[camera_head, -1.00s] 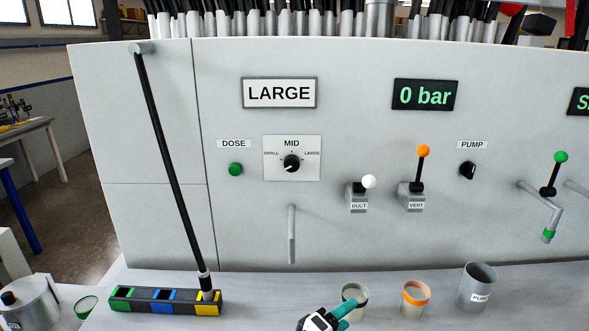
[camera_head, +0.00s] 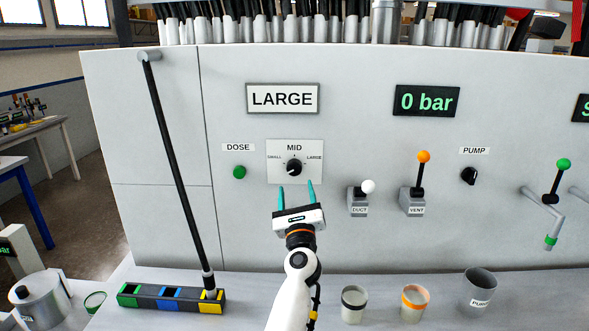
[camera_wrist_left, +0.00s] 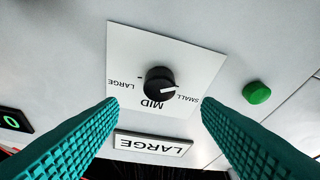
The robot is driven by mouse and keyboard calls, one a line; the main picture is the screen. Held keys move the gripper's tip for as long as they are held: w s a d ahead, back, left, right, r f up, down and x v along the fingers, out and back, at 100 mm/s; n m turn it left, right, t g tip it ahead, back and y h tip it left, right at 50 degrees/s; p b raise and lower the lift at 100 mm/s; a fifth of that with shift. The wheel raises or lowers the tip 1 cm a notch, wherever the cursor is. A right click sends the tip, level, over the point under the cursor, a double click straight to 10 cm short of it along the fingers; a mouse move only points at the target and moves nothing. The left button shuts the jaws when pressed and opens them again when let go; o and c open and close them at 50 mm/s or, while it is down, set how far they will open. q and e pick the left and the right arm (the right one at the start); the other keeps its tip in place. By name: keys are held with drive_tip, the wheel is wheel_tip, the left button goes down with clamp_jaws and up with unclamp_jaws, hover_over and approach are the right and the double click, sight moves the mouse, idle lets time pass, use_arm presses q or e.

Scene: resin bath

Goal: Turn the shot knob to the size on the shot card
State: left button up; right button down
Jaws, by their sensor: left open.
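The shot card (camera_head: 282,99) on the panel reads LARGE; it also shows upside down in the left wrist view (camera_wrist_left: 152,144). The black shot knob (camera_head: 294,167) sits on a white plate marked SMALL, MID and LARGE. In the left wrist view the knob (camera_wrist_left: 159,83) has its white pointer towards the SMALL side. My left gripper (camera_head: 297,187) is open, just below the knob in the head view, its teal fingers pointing at the panel. In the wrist view the knob lies between and beyond the fingertips (camera_wrist_left: 160,103), not touched. My right gripper is not in view.
The green DOSE button (camera_head: 239,172) is left of the knob plate. The DUCT lever (camera_head: 367,188) and VENT lever (camera_head: 423,160) are to the right. A black rod (camera_head: 175,165) leans down the panel to a coloured block. Cups stand on the ledge.

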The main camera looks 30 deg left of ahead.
sight(294, 170)
use_arm(q)
drive_tip(key=p+x, duration=0.1)
drive_tip(key=x, duration=0.6)
drive_tip(key=shift+w+a, duration=0.15)
drive_tip(key=shift+w, duration=0.15)
drive_tip(key=shift+c, duration=0.6)
drive_tip(key=c, duration=0.9)
